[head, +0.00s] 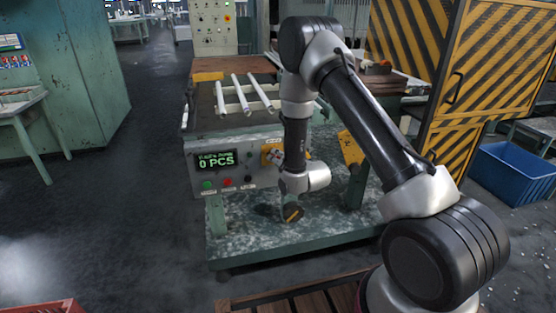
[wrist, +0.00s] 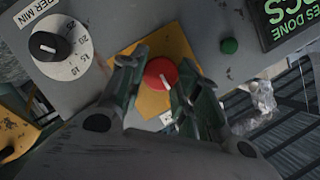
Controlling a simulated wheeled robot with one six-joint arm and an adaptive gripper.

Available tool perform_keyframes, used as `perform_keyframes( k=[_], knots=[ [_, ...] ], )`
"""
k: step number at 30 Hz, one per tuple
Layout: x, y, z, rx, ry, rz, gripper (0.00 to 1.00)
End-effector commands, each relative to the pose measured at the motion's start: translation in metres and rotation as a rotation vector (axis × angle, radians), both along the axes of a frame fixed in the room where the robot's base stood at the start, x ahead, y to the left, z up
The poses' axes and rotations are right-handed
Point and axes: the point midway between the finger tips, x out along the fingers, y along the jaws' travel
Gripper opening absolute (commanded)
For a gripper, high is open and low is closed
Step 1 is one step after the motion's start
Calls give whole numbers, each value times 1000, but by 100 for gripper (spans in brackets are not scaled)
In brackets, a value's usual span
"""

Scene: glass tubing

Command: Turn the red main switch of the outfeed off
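The red main switch (wrist: 158,72) is a round red knob with a white pointer mark, set on a yellow plate (wrist: 178,42) on the grey panel in the wrist view. My gripper (wrist: 156,84) is open, with one finger on each side of the knob and nothing clearly gripped. The gaps to the knob are small, and I cannot tell whether either finger touches it. In the head view my gripper (head: 277,157) is at the panel front, by the yellow plate, and the switch is mostly hidden there.
A black dial (wrist: 48,46) with a white scale and a green button (wrist: 229,46) flank the switch. The display (head: 216,160) reads 0 PCS. Glass tubes (head: 240,94) lie on the outfeed top. A blue bin (head: 512,172) stands on the right.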

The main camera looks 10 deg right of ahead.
Motion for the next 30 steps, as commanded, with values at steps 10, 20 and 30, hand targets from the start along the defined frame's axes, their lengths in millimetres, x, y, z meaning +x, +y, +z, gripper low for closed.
perform_keyframes(
  k=[10, 20, 30],
  knots=[
    [0, 0, 0, -49, 0, -1, 8],
    [0, 4, 2, -278, -2, 2, 8],
    [0, 6, 2, -601, 0, 1, 8]
  ],
)
